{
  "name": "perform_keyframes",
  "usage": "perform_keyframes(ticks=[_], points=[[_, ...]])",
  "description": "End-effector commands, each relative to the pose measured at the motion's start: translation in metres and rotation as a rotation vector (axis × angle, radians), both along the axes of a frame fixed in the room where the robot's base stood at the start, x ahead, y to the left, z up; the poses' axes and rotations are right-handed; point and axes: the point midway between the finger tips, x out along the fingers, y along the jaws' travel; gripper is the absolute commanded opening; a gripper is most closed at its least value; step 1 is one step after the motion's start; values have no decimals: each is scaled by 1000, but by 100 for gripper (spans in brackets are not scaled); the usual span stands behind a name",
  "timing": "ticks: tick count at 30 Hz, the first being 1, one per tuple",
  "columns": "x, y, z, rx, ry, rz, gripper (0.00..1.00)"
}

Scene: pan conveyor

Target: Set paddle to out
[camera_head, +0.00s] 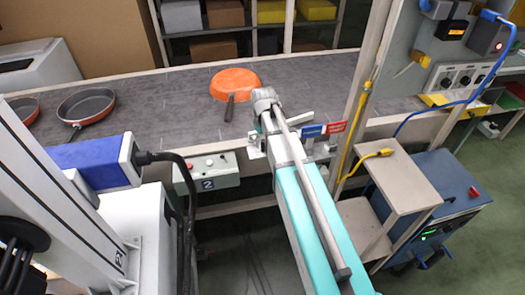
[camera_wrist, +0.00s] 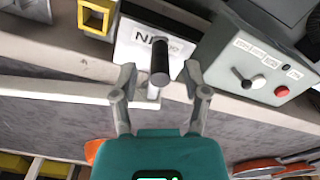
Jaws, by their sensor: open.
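In the wrist view a black cylindrical handle (camera_wrist: 160,62), which looks like the paddle's, stands out from a white plate (camera_wrist: 128,42) with partly hidden black lettering. A pale bracket shows below it. My gripper (camera_wrist: 160,72) is open, with one finger on each side of the handle and a gap on both sides. I cannot tell how deep the handle lies between the fingers. In the head view my gripper (camera_head: 258,146) is at the conveyor's front edge, largely hidden by my arm. The handle is not clearly seen there. A blue sign (camera_head: 311,131) and a red sign (camera_head: 335,127) are just right.
An orange pan (camera_head: 235,80) lies upside down on the grey conveyor (camera_head: 170,110). Another pan (camera_head: 86,104) lies left. A post (camera_head: 362,100) stands right.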

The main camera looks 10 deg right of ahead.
Motion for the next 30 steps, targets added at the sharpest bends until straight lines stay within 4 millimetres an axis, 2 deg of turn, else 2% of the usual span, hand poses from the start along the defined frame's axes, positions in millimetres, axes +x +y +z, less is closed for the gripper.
perform_keyframes(ticks=[1, 10, 26, 27, 30], points=[[0, 0, -8, 0, 0, 0, 59], [0, 0, -26, 0, 0, 1, 59], [0, 1, -31, 0, 0, 1, 59], [0, 1, -31, 0, 0, 1, 58], [0, 1, -31, 0, 0, 1, 39]])
